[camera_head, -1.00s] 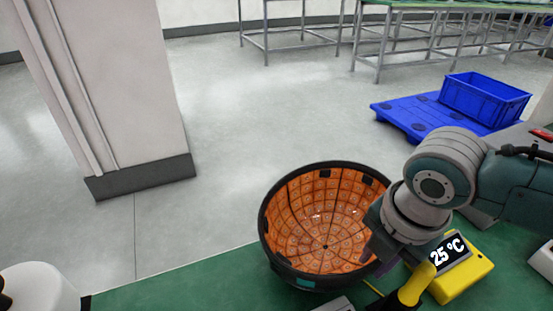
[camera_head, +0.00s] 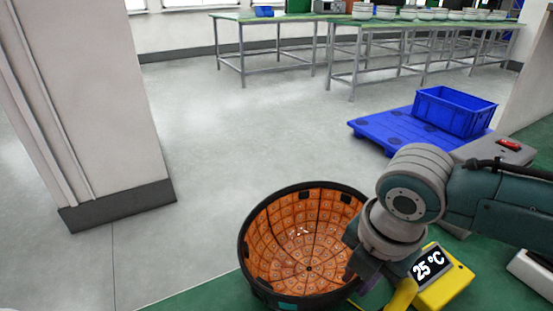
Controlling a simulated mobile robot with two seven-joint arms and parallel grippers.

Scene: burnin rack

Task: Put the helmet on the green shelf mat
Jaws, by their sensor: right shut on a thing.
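The helmet (camera_head: 305,240) is upside down, with its orange padded inside facing up and a black rim. It is at the lower middle of the head view, over the green surface. My right gripper (camera_head: 357,268) is shut on the helmet at its right rim; the fingertips are partly hidden by the wrist. My left gripper is not in view. No green shelf mat can be made out for certain; the green surface (camera_head: 205,294) in front lies under the helmet and the yellow device.
A yellow device (camera_head: 444,290) reading 25 °C lies right of the helmet, close to my right wrist. A pale pillar (camera_head: 90,100) stands at left. A blue crate (camera_head: 455,112) sits on a blue pallet (camera_head: 378,131). Green-topped tables (camera_head: 280,17) stand at the back. Open floor lies between.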

